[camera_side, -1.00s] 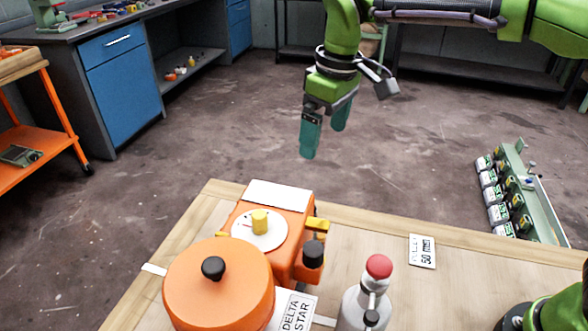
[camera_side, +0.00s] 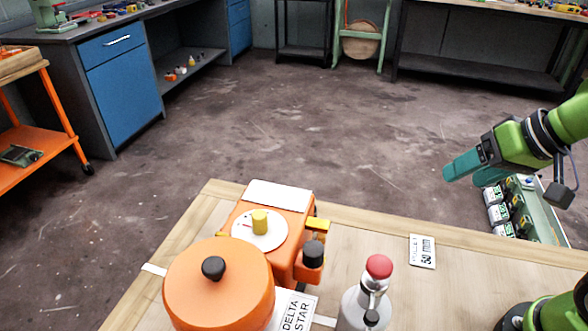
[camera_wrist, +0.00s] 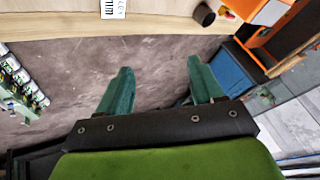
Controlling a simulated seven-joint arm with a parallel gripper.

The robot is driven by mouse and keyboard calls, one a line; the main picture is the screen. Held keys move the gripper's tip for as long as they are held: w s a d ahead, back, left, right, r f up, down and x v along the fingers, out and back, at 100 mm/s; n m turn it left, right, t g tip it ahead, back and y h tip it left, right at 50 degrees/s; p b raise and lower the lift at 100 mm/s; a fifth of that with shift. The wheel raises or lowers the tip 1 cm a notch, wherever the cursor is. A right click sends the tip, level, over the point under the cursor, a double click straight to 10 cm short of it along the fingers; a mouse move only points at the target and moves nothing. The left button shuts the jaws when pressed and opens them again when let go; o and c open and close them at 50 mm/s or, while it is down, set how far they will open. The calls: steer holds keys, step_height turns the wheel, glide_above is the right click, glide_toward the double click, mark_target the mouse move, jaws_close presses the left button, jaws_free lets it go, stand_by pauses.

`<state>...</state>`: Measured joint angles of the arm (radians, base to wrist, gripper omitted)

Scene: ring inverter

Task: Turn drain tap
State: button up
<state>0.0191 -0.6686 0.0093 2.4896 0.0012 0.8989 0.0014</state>
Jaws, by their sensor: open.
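An orange machine (camera_side: 290,205) stands on the wooden bench, with a large round orange lid with a black knob (camera_side: 213,268) in front and a yellow knob (camera_side: 260,222) on a white dial. On its right side are a yellow fitting (camera_side: 317,226) and a black cylindrical knob (camera_side: 313,255); I cannot tell which part is the drain tap. The black knob also shows at the top of the wrist view (camera_wrist: 204,14). My gripper (camera_side: 462,172) is open and empty, well right of the machine and beyond the bench's back edge. Its two teal fingers (camera_wrist: 159,66) are apart.
A grey bottle with a red top (camera_side: 378,268) stands right of the machine. A white card (camera_side: 422,252) lies on the bench. A green rack of boxed units (camera_side: 520,205) stands behind, near my gripper. The bench between card and bottle is clear.

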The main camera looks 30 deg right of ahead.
steer(key=w+a+f+n+g, duration=0.1)
steer(key=w, duration=0.3)
steer(key=w+a+f+n+g, duration=0.1)
steer(key=w, duration=0.3)
steer(key=w+a+f+n+g+y, duration=0.1)
steer(key=w+g, duration=0.1)
steer(key=w, duration=0.2)
steer(key=shift+w, duration=0.35)
jaws_close()
steer(key=w+a+f+n+g+y, duration=0.2)
steer(key=w+a+n, duration=0.1)
steer(key=w+n, duration=0.35)
steer(key=w+a+f+n+g+y, duration=0.1)
steer(key=w+a+n+y, duration=0.3)
steer(key=w, duration=0.3)
steer(key=shift+n+h, duration=0.45)
steer(key=shift+h, duration=0.25)
steer(key=x, duration=0.9)
steer(key=shift+s+f, duration=0.25)
steer(key=shift+s+a, duration=1.35)
